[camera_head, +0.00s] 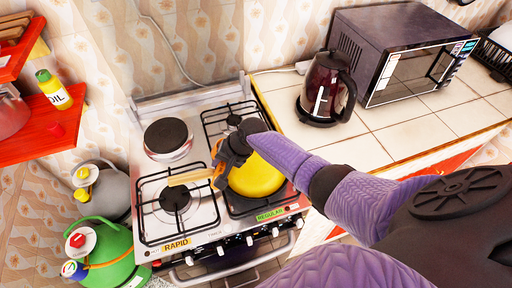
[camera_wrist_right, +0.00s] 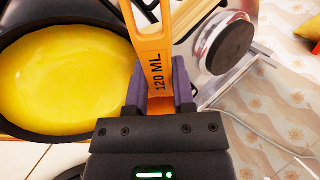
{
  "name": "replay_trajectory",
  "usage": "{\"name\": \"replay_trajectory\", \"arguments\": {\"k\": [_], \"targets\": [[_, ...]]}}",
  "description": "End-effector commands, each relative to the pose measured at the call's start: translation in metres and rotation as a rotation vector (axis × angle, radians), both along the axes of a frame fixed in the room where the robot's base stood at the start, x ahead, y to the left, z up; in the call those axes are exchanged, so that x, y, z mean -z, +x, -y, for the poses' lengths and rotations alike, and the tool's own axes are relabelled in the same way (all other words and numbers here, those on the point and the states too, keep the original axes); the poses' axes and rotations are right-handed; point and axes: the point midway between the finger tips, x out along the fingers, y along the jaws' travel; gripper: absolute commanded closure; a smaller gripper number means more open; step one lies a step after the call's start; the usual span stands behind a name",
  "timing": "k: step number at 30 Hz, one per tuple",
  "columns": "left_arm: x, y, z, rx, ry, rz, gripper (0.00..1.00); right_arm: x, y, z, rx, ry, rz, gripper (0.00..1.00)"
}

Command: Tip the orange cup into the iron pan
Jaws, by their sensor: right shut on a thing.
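My right gripper (camera_head: 222,165) is shut on the handle of the orange cup (camera_head: 218,179). In the right wrist view the gripper (camera_wrist_right: 158,92) pinches the orange handle (camera_wrist_right: 153,50), marked "120 ML". The cup's bowl is out of that frame at the top, so its tilt and contents cannot be told. The dark iron pan (camera_wrist_right: 20,30) stands on the front right burner, with a yellow layer (camera_wrist_right: 60,80) covering its bottom. That yellow also shows in the head view (camera_head: 258,175), partly hidden by my right arm. My left gripper is not in view.
The stove (camera_head: 196,232) has a dark plate burner (camera_head: 168,136) at the back left. A dark red kettle (camera_head: 325,90) and a microwave (camera_head: 405,55) stand on the tiled counter at right. A red shelf (camera_head: 55,115) with an oil bottle is at left, above gas cylinders (camera_head: 105,250).

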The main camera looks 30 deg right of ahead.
Motion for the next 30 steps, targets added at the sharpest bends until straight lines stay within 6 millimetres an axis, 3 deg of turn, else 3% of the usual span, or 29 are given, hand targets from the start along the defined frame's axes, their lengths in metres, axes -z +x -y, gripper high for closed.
{"name": "replay_trajectory", "arguments": {"k": [2,4,10,16,30], "targets": [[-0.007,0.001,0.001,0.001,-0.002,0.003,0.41,-0.009,0.011,-0.011,-0.002,-0.079,-0.069,1.0],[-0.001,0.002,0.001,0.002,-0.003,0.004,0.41,-0.01,0.018,-0.019,-0.002,-0.152,-0.137,1.0],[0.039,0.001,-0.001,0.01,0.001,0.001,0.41,-0.003,0.03,-0.032,0.0,-0.304,-0.279,1.0],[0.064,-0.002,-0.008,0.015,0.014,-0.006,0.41,-0.004,0.035,-0.037,0.001,-0.366,-0.336,1.0],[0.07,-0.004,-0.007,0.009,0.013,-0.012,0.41,-0.009,0.036,-0.039,0.002,-0.39,-0.359,1.0]]}}
